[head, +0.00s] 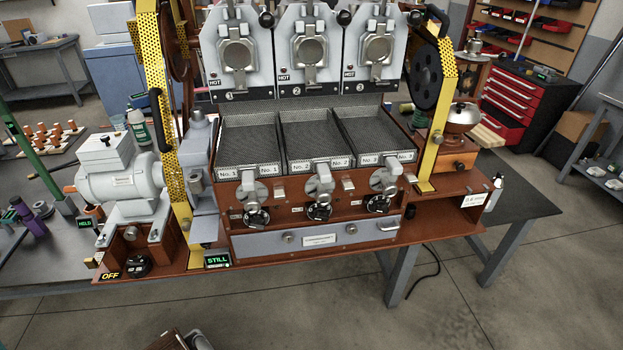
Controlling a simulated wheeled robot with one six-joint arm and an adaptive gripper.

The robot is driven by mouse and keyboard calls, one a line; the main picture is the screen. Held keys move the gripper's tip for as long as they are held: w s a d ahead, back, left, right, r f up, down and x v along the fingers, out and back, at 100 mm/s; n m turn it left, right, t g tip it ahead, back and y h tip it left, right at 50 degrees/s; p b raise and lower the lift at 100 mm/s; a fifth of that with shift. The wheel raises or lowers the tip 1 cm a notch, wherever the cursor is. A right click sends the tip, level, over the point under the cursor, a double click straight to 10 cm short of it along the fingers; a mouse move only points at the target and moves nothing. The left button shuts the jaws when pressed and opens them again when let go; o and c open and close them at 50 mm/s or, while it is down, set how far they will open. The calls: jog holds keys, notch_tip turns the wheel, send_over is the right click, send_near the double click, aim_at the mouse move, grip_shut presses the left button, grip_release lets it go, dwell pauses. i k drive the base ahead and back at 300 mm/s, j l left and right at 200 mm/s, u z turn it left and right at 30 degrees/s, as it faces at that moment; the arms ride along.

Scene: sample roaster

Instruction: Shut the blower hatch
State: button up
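A wide grey front panel (265,244) is set low in the brown roaster body. I cannot tell for sure if this panel is the blower hatch. A pale grey motor or blower housing (118,186) stands at the left end, with a grey duct-like part (200,145) beside the roaster. My gripper is not clearly in view.
Three mesh trays (310,140) sit above several dark knobs (319,211). A yellow guard (164,100) stands left, another (437,130) right. An unclear object (180,340) lies at the bottom edge. The floor in front is mostly free.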

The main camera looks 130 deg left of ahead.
aim_at(204, 232)
jog(key=i+l+u, duration=0.1)
jog(key=l+u, duration=0.15)
jog(key=u, duration=0.25)
jog(key=i+l+u, duration=0.1)
jog(key=l+u, duration=0.2)
jog(key=u, duration=3.5)
jog(key=k+j+z, duration=0.15)
jog(key=j, duration=0.25)
jog(key=k+j+z, duration=0.2)
jog(key=j, duration=0.2)
jog(key=k+j+z, duration=0.15)
jog(key=k+j, duration=0.15)
